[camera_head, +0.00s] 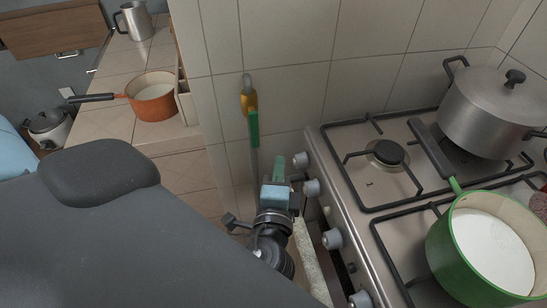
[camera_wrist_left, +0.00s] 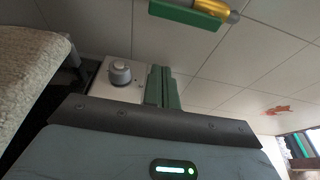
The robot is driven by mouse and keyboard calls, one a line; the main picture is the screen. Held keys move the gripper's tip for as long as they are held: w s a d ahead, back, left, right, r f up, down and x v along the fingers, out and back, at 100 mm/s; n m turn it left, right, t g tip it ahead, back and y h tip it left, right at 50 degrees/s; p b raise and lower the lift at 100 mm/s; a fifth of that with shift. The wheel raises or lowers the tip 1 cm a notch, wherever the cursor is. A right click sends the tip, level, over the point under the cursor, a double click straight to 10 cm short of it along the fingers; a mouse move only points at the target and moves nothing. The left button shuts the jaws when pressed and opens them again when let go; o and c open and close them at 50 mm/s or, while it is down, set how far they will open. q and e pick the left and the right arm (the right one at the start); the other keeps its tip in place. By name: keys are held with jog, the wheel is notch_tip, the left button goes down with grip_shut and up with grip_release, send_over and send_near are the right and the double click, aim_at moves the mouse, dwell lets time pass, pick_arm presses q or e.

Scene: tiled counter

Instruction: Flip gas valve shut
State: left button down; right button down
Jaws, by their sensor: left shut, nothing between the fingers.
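The gas valve is a yellow fitting (camera_head: 249,102) on the tiled wall, with a green lever (camera_head: 254,128) that points down along the grey hose below it. In the left wrist view the green lever (camera_wrist_left: 188,13) lies at the top edge beside the yellow body (camera_wrist_left: 218,5), and part of the valve is cut off. My left gripper (camera_head: 281,168) is shut and empty, with green fingers. It is below and to the right of the lever, apart from it. Its fingers also show in the left wrist view (camera_wrist_left: 162,80). My right gripper is not in view.
The stove (camera_head: 355,190) with its row of knobs stands close right of my left gripper. It carries a steel pot (camera_head: 490,115) and a green saucepan (camera_head: 450,250). An orange pan (camera_head: 152,107) sits on the left counter. The wall around the valve is clear.

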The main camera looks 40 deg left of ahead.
aim_at(254, 131)
pick_arm(q)
jog(key=w+a+p, duration=0.1)
jog(key=w+a, duration=0.3)
jog(key=a, duration=0.2)
jog(key=shift+a+p, duration=0.35)
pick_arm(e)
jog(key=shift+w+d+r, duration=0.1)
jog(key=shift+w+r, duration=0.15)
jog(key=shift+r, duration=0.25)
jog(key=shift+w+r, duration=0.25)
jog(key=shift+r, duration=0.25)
pick_arm(q)
jog(key=shift+w+a, duration=0.15)
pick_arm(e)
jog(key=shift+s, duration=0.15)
